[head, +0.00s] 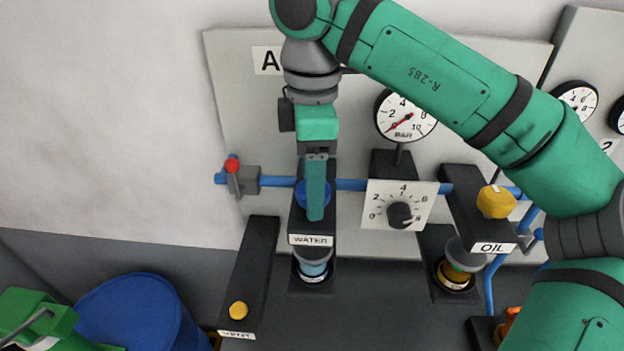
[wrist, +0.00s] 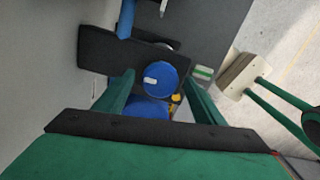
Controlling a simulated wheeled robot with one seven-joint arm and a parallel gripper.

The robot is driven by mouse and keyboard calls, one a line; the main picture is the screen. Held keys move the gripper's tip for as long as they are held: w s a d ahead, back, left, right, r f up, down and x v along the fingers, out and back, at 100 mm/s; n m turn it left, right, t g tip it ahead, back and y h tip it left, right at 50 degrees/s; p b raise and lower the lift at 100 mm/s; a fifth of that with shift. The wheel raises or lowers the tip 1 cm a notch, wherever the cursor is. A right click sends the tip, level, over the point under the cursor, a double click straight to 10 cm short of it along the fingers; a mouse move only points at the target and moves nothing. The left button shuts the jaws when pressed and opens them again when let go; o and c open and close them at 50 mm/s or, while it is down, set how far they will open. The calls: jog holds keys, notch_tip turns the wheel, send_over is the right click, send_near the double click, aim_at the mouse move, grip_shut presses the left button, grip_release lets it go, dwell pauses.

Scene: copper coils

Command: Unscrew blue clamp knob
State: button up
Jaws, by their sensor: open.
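The blue knob (head: 328,195) sits on the dark block above the WATER label (head: 310,240), largely hidden behind my gripper in the head view. In the wrist view the blue knob (wrist: 160,79) is round with a small white mark, facing me. My gripper (head: 316,212) points down in front of it. In the wrist view my open gripper (wrist: 158,86) has one green finger on each side of the knob. Whether the fingers touch it or stop short I cannot tell.
A dial plate (head: 379,203) stands right of the knob, with a gauge (head: 404,115) above. A yellow knob (head: 496,201) is at the OIL block. A red-tipped valve (head: 232,165) is on the blue pipe to the left. A blue drum (head: 130,310) stands lower left.

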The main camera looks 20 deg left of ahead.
jog(key=c, duration=1.1)
jog(key=shift+o, duration=0.2)
jog(key=shift+n, duration=0.3)
